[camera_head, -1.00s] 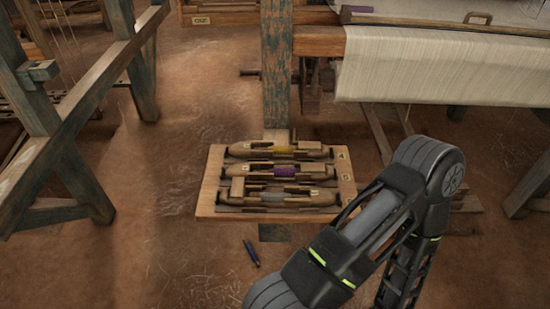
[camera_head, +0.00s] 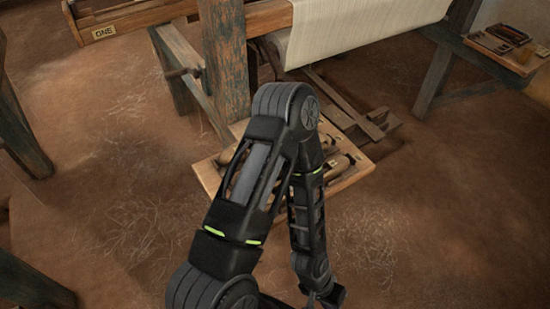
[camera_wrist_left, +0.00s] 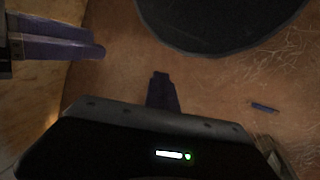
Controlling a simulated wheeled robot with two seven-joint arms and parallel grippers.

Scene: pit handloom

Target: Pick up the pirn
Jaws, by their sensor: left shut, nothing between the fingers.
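A small blue pirn (camera_wrist_left: 265,107) lies on the earthen floor, right of centre in the left wrist view. In the head view I do not see it; my arm covers the middle of the floor. My left gripper (camera_wrist_left: 163,78) is shut and empty, its dark purple fingers to the left of the pirn and apart from it. Two dark purple finger-like bars (camera_wrist_left: 62,40) at the left edge of the wrist view look like my other gripper; whether they are shut is unclear. In the head view no fingertips show clearly.
A wooden tray (camera_head: 207,175) with shuttles, partly behind my arm, lies by the blue-worn loom post (camera_head: 226,75). Pale cloth (camera_head: 350,30) hangs on the loom. A small table (camera_head: 510,55) stands at the far right. Floor at left and right is open.

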